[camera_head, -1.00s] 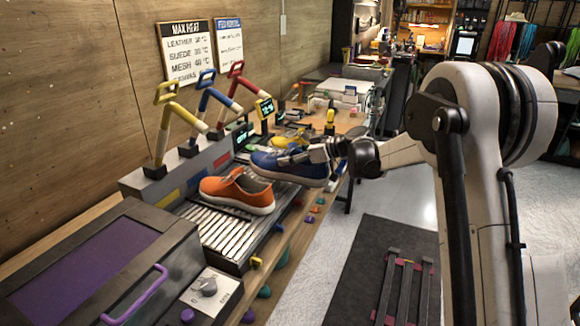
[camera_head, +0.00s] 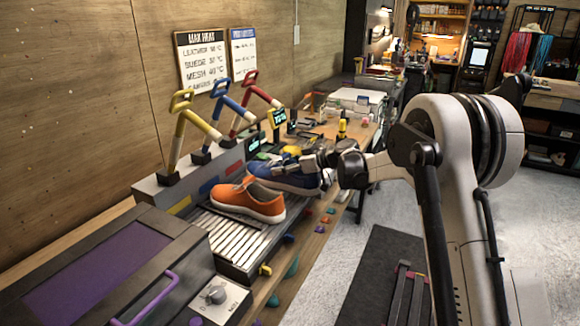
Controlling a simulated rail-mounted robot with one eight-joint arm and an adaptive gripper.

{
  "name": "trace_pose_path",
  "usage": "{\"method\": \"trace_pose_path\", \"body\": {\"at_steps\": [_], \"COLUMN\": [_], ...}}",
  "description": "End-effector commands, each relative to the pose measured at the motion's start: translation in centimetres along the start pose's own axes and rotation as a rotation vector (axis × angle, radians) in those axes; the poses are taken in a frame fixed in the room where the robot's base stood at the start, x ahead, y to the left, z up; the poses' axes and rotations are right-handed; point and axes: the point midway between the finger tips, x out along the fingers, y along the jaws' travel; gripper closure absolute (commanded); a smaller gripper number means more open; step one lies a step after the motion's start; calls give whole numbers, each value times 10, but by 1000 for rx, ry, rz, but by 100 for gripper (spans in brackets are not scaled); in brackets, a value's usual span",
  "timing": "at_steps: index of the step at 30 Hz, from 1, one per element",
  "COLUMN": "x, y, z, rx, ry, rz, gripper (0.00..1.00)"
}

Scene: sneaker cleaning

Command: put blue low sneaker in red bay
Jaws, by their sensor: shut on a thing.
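The blue low sneaker (camera_head: 285,178) has a white sole and is just behind the orange sneaker (camera_head: 250,200), partly hidden by it. My gripper (camera_head: 302,166) is shut on the blue sneaker from the right, at its upper side. The sneaker is at the far part of the slatted rack (camera_head: 225,234), near the red panel (camera_head: 235,167) on the grey lever box. I cannot tell whether its sole touches the rack. The orange sneaker covers much of the bay floor there.
Yellow (camera_head: 182,128), blue (camera_head: 215,125) and red (camera_head: 243,108) levers stand on the grey box (camera_head: 150,190). A dark box with a purple top (camera_head: 90,275) is at the front left. Small coloured pieces lie along the right edge. The near slats are bare.

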Motion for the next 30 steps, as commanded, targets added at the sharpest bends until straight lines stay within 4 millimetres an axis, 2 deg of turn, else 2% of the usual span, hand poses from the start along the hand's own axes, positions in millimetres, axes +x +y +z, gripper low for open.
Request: {"method": "trace_pose_path", "body": {"at_steps": [18,30], "x": [50,59], "y": [0,0], "z": [1,1], "rx": [0,1], "ry": [1,1], "rz": [0,0], "gripper": [81,81]}}
